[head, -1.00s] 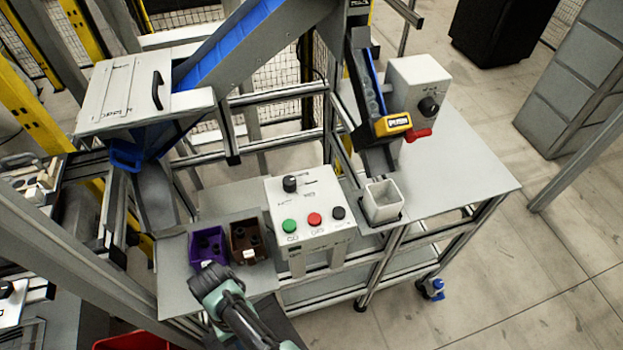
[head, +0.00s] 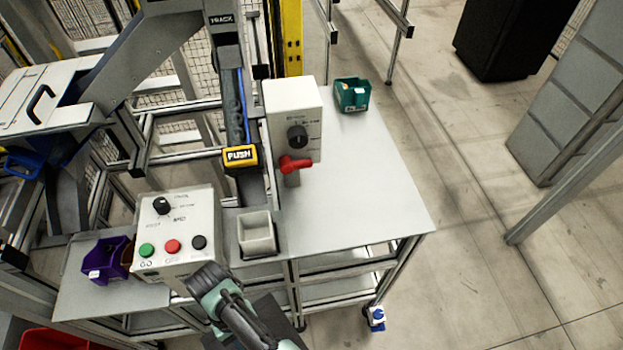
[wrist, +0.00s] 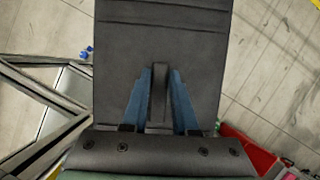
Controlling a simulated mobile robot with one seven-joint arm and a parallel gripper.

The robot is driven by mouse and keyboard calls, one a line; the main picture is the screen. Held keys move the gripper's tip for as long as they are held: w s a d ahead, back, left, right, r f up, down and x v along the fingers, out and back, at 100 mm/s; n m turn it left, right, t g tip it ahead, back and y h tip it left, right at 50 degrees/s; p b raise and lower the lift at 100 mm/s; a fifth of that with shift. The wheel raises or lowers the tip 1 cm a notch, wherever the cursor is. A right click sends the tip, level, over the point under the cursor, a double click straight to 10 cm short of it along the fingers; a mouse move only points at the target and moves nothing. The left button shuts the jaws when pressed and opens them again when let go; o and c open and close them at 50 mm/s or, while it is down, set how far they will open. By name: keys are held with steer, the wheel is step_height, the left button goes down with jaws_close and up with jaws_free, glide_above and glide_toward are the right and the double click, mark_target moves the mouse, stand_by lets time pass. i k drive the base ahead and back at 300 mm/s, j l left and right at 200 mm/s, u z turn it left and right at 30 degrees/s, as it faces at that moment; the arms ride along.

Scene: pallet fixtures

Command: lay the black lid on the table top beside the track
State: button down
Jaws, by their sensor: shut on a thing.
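The black lid (wrist: 160,32) fills the middle of the wrist view as a flat dark panel with a raised rib (wrist: 159,90). My gripper (wrist: 160,75) has its two blue fingers closed on this rib. In the head view a dark edge of the lid (head: 277,318) shows beside my arm, low in front of the bench; my wrist hides the fingers there. The pale table top (head: 365,185) lies up and to the right of it. The track (head: 235,100) runs along the table's left side, ending at a yellow PUSH flap (head: 240,157).
A button box (head: 175,245) and purple bin (head: 107,260) are left. The table's right half is clear.

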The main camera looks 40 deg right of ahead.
mark_target(371, 189)
steer(key=k+l, duration=0.1)
steer(key=l, duration=0.25)
steer(key=k+l+u, duration=0.1)
steer(key=l, duration=0.25)
steer(key=k+l, duration=0.1)
steer(key=l, duration=0.2)
steer(key=k+l+u, duration=0.1)
steer(key=l, duration=0.25)
steer(key=k+l, duration=0.15)
steer(key=l, duration=0.2)
